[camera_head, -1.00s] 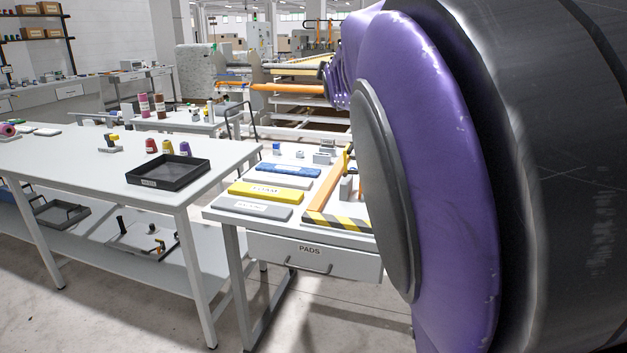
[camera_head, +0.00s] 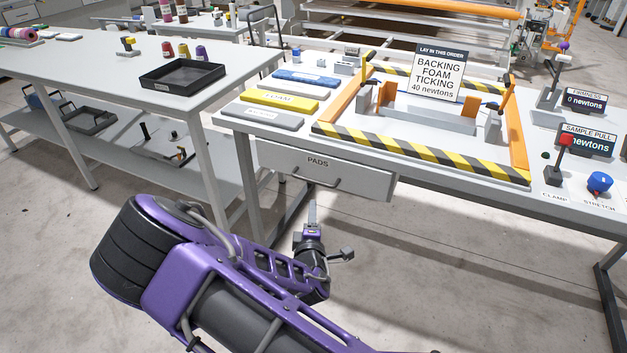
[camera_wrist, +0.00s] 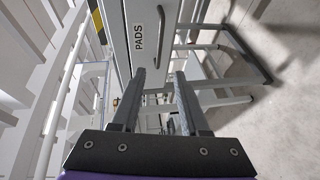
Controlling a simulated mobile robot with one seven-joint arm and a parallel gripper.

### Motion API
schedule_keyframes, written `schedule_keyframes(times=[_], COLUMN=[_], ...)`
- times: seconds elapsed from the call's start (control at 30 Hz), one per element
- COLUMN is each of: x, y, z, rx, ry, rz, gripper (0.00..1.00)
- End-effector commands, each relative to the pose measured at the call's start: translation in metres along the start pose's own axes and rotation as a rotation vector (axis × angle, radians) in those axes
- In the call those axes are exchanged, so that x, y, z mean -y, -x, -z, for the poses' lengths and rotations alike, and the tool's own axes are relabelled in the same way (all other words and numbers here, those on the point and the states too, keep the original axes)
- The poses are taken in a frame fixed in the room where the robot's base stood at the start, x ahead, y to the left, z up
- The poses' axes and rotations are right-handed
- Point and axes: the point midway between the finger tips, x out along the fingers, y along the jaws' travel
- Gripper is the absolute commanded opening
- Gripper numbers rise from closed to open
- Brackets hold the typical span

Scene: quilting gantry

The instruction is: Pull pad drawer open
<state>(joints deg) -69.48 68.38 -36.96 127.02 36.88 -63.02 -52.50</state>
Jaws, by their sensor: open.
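The pad drawer (camera_head: 360,180) is a white front marked PADS under the white worktable in the head view, and it looks closed. My gripper (camera_head: 312,208) is just below and in front of the handle, pointing at the drawer. In the wrist view my gripper (camera_wrist: 160,74) is open and empty, with a clear gap between its fingers. There the drawer front (camera_wrist: 138,58) and the handle (camera_wrist: 161,25) lie beyond the fingertips, apart from them.
The worktable (camera_head: 270,126) holds pads, a striped frame (camera_head: 420,155), a sign (camera_head: 438,75) and red and blue controls (camera_head: 599,182). A second table (camera_head: 110,85) with a black tray (camera_head: 182,76) stands at left. The floor before the drawer is open apart from my arm.

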Motion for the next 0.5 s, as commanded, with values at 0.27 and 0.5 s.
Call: schedule_keyframes(times=[0.27, 0.5], x=[0.000, 0.001], y=[-0.045, -0.098], z=[0.000, 0.001], rx=[-0.001, -0.001], ry=[-0.003, -0.002], rz=[-0.002, -0.002], gripper=[0.45, 0.45])
